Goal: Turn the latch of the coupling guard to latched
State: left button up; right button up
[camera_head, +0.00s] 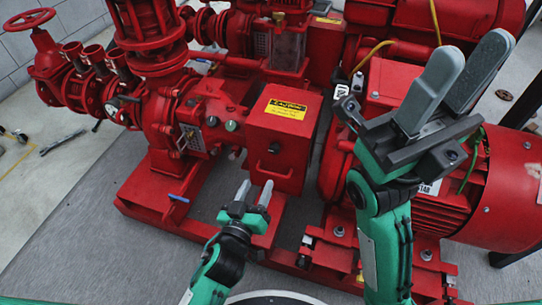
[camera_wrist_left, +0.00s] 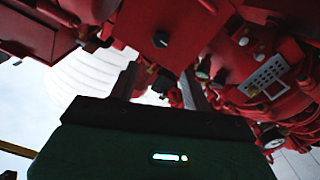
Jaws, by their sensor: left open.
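The coupling guard (camera_head: 287,135) is a red box with a yellow caution label, in the middle of the head view. A small dark knob (camera_head: 273,148), which looks like the latch, is on its front face above a red handle (camera_head: 272,172). In the left wrist view the black knob (camera_wrist_left: 161,40) is on a red panel, beyond the fingertips; its exact angle is too small to tell. My left gripper (camera_head: 255,188) is open and empty, below and in front of the guard, apart from the knob. My right gripper (camera_head: 473,50) is raised at the right, open and empty.
A red pump (camera_head: 170,115) with pipes and valves stands left of the guard, and a red motor (camera_head: 505,190) stands at the right. The red base frame (camera_head: 150,212) runs beneath. Grey floor (camera_head: 90,225) is clear at the lower left.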

aim_at(273, 150)
pick_arm(q)
jog(key=b+x, duration=0.3)
jog(key=x, duration=0.9)
jog(key=shift+f, duration=0.1)
jog(key=c, duration=1)
